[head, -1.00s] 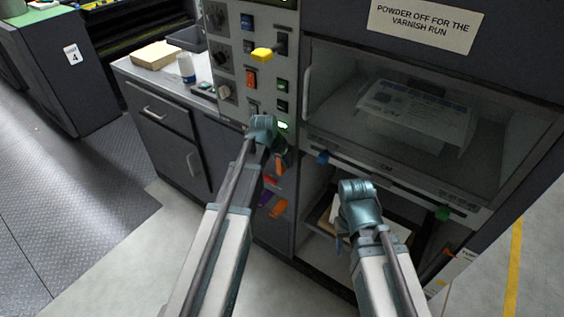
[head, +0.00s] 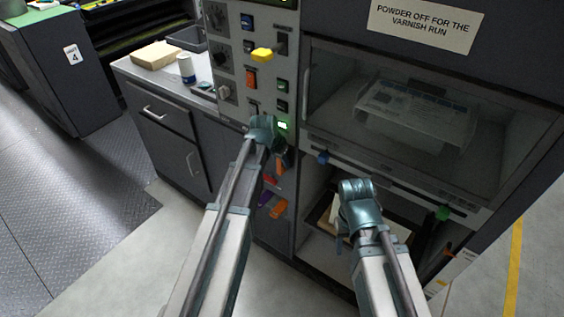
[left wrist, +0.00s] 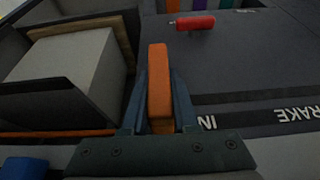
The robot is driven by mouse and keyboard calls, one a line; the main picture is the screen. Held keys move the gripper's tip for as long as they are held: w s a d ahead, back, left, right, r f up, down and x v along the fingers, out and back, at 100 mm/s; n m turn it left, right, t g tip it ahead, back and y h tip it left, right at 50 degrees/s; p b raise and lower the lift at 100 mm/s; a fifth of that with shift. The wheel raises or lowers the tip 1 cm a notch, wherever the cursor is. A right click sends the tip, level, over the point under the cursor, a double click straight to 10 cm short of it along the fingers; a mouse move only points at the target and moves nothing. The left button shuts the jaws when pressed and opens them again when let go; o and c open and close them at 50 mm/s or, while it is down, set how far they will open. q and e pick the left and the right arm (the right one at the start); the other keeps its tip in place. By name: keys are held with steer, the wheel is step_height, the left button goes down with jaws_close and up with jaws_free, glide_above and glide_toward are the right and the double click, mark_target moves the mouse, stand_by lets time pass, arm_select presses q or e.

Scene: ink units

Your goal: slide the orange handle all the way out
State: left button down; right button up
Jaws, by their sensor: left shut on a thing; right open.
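The orange handle (left wrist: 159,82) stands upright in the left wrist view, between the two fingers of my left gripper (left wrist: 161,97). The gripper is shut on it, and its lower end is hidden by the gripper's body. In the head view my left gripper (head: 279,158) is at the lower part of the grey control panel, mostly covering the handle. Lettering reading "IN" is on the dark surface beside the handle. My right gripper (head: 341,236) is open and empty in front of the shelf opening below the window.
A red handle (left wrist: 195,23) lies just beyond the orange one. A yellow lever (head: 262,54) and several switches are higher on the panel. A blue knob (head: 323,157) and a green knob (head: 442,213) sit below the glass window (head: 410,110).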

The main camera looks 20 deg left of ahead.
arm_select(q)
steer(key=w+a, duration=0.4)
steer(key=a, duration=0.8)
steer(key=w+a, duration=0.5)
steer(key=a, duration=0.8)
steer(key=w+a, duration=0.5)
steer(key=a, duration=0.8)
steer(key=shift+a, duration=0.1)
steer(key=c, duration=0.7)
jaws_free()
steer(key=shift+s+r, duration=0.1)
steer(key=p+v, duration=1.3)
steer(key=shift+r, duration=0.35)
